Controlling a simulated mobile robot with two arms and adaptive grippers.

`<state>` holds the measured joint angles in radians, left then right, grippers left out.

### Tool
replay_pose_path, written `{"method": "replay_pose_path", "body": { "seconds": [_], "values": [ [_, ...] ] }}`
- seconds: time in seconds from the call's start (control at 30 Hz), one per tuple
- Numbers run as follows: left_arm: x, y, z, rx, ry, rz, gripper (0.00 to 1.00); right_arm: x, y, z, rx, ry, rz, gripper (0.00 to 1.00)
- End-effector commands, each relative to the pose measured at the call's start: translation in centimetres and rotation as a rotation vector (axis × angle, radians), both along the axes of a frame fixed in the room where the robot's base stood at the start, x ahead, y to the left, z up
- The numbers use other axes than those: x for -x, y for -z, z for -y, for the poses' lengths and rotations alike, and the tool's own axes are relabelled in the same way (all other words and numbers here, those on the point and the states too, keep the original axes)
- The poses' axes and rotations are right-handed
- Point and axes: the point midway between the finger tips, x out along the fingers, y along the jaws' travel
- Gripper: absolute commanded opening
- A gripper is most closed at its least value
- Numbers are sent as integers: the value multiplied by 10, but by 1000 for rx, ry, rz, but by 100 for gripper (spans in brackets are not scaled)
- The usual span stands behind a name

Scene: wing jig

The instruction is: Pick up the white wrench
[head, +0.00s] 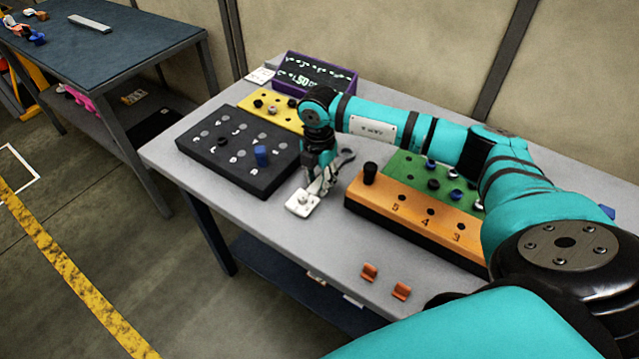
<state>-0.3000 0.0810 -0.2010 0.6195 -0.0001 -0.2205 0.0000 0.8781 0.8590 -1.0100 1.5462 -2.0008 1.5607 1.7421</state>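My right gripper (320,182) points down at the grey table, in the gap between the black board and the orange block. A flat white piece (301,203) with a small round feature on top lies at its fingertips, on or just above the table. This may be the white wrench, but the gripper hides much of it. A grey rounded end (347,155) shows just behind the gripper, and I cannot tell if it belongs to the same thing. Whether the fingers are closed is too small to tell. My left gripper is out of view.
The grey table (266,230) also holds a black board (225,165) with a blue peg, a yellow board (258,115), a numbered orange block (410,219), a green board (412,167) and a purple-edged display (315,75). Two orange clips (370,272) lie near the front edge.

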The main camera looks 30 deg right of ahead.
Motion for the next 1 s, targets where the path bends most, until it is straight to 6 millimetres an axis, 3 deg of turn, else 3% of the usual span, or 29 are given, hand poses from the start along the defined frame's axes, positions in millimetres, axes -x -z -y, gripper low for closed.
{"method": "replay_pose_path", "body": {
  "seconds": [0.03, 0.13, 0.67, 0.87, 1.0],
  "values": [
    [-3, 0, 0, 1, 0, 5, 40, 0, 0, 0, 0, 0, 1, 13],
    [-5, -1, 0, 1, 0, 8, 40, 0, 0, 0, 0, 0, 1, 0],
    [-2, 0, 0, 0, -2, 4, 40, -1, -3, 0, -1, 0, 4, 0],
    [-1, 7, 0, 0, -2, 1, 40, -1, -16, 0, 0, 0, 5, 0],
    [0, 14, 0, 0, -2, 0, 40, -1, -35, 0, 0, 1, 6, 0]
  ]
}}
